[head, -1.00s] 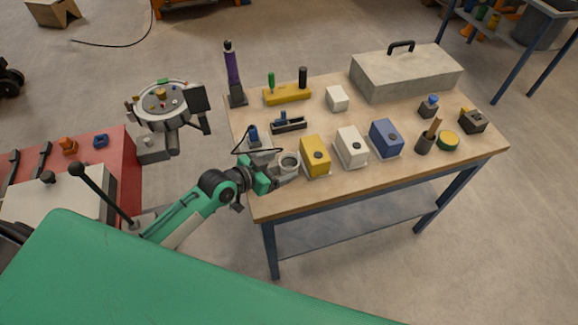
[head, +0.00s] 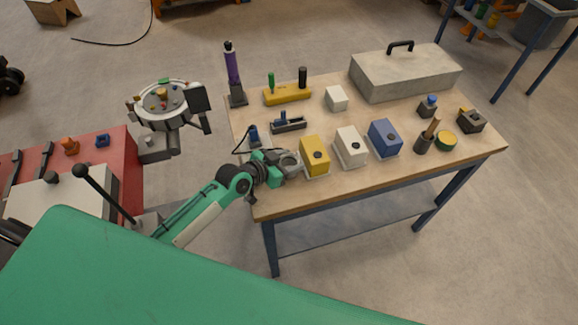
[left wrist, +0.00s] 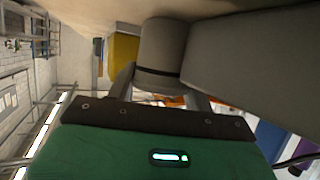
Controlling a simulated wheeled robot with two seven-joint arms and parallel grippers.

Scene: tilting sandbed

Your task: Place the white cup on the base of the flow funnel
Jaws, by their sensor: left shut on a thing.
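My left gripper (head: 277,167) is at the near left corner of the wooden table (head: 330,182), left of the yellow box. It is shut on a small pale grey-white cup (head: 290,161), seen small and partly covered by the fingers. In the left wrist view the cup is a shaded grey cylinder (left wrist: 161,48) between the fingertips. A large grey form beside it fills the upper right of that view. I cannot clearly pick out the flow funnel; a tall purple piece (head: 232,68) stands on a dark base (head: 238,97) at the table's far left. My right gripper is not in view.
Yellow (head: 315,155), white (head: 350,148) and blue (head: 384,138) boxes stand in a row right of my gripper. Behind are a small black holder (head: 289,126) and a yellow block (head: 287,96). A grey case (head: 407,73) stands at the back right. A round device (head: 163,105) is left of the table.

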